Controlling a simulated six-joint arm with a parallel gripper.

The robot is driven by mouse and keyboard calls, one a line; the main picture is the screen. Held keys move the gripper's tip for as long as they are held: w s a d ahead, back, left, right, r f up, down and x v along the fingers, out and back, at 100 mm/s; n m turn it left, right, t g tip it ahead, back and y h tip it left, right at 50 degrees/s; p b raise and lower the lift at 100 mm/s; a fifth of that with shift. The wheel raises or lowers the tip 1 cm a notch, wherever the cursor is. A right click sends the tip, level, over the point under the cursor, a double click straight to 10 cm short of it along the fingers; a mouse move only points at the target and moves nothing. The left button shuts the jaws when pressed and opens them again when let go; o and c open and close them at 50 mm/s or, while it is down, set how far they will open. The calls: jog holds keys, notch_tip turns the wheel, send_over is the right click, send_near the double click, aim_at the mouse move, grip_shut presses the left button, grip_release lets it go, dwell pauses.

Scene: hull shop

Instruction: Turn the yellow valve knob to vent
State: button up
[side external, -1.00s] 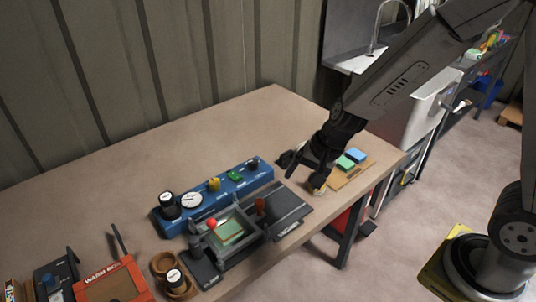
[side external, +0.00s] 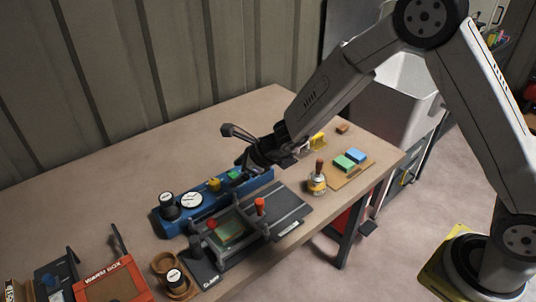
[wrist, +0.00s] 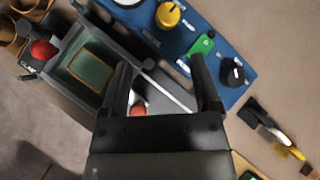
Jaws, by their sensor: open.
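The yellow valve knob (side external: 214,184) sits on top of the blue panel (side external: 206,212), between a white gauge (side external: 191,200) and a green switch (side external: 234,174). In the wrist view the yellow knob (wrist: 168,15) is at the top edge, beyond my fingertips. My gripper (side external: 233,147) is open and empty, above the right part of the panel and apart from the knob. In the wrist view its two fingers (wrist: 160,66) point up the picture; one fingertip overlaps the panel's edge near the green switch (wrist: 202,45). The vent marking cannot be read.
A black knob (wrist: 232,72) is near the panel's right end, and another black-sided knob (side external: 168,206) at its left. A grey clamp frame with a red ball (wrist: 42,50) stands in front. A brush pot (side external: 317,184) and sponges (side external: 350,159) lie right. The table behind the panel is clear.

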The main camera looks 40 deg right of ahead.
aim_at(215, 181)
jog(key=w+m, duration=0.1)
jog(key=m, duration=0.1)
jog(key=w+a+f+m, duration=0.1)
jog(key=shift+w+f+m+t, duration=0.25)
jog(key=shift+f+m+t, duration=0.05)
jog(key=shift+m, duration=0.1)
jog(key=shift+x, duration=3.9)
jog(key=shift+d, duration=0.1)
grip_shut()
